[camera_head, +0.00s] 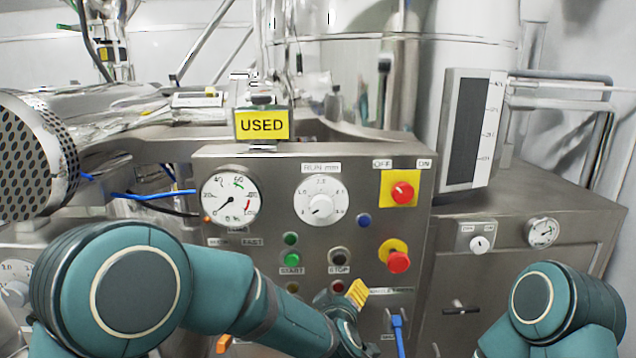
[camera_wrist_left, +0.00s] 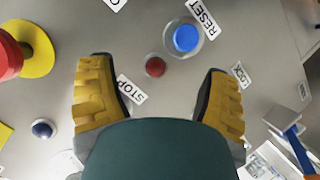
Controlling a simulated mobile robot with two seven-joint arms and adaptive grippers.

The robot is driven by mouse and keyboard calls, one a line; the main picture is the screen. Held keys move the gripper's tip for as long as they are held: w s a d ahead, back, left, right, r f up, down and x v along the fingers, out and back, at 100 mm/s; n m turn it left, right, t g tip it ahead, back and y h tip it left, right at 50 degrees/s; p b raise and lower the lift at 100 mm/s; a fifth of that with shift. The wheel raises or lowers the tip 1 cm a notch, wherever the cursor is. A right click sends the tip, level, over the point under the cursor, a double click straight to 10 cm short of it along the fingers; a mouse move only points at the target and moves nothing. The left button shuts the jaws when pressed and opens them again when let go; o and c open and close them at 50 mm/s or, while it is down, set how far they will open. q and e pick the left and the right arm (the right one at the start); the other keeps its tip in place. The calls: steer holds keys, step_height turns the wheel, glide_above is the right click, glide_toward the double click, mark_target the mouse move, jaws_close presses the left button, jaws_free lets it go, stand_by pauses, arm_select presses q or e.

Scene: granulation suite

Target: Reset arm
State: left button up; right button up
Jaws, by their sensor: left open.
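My left gripper (camera_wrist_left: 158,98) is open and empty in the left wrist view, with its two yellow fingers spread apart over the steel panel. A round blue button (camera_wrist_left: 185,37) labelled RESET lies ahead of the fingertips, between their lines and toward the right finger. A small red button or lamp (camera_wrist_left: 155,67) is between it and the gripper, near a STOP label. In the head view, part of the left gripper (camera_head: 357,292) shows at the lower part of the control panel (camera_head: 270,270). The RESET button cannot be made out there. My right gripper is out of view.
A red mushroom button (camera_head: 398,260) on a yellow base and a red rotary switch (camera_head: 402,192) sit right of the dials. A green START button (camera_head: 292,258) is left of the gripper. A blue-handled fitting (camera_head: 397,335) is close on the right. A yellow USED sign (camera_head: 262,125) stands above.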

arm_select(q)
steer(key=s+a+f+m+g+p, duration=0.2)
steer(key=s+a+f+g, duration=0.15)
steer(key=a+f, duration=0.5)
steer(key=s+a+f+m+g+h+p, duration=0.1)
steer(key=s+a+f+g+p, duration=0.1)
steer(key=s+f, duration=0.4)
steer(key=s+a+f+m+g+h+p, duration=0.1)
steer(key=s+a+f+g, duration=0.4)
steer(key=s, duration=1)
step_height(320, 180, down, 2)
steer(key=shift+f+m+g+p, duration=0.15)
steer(key=shift+m+g+p, duration=0.15)
steer(key=shift+g+p, duration=0.05)
steer(key=shift+c, duration=0.3)
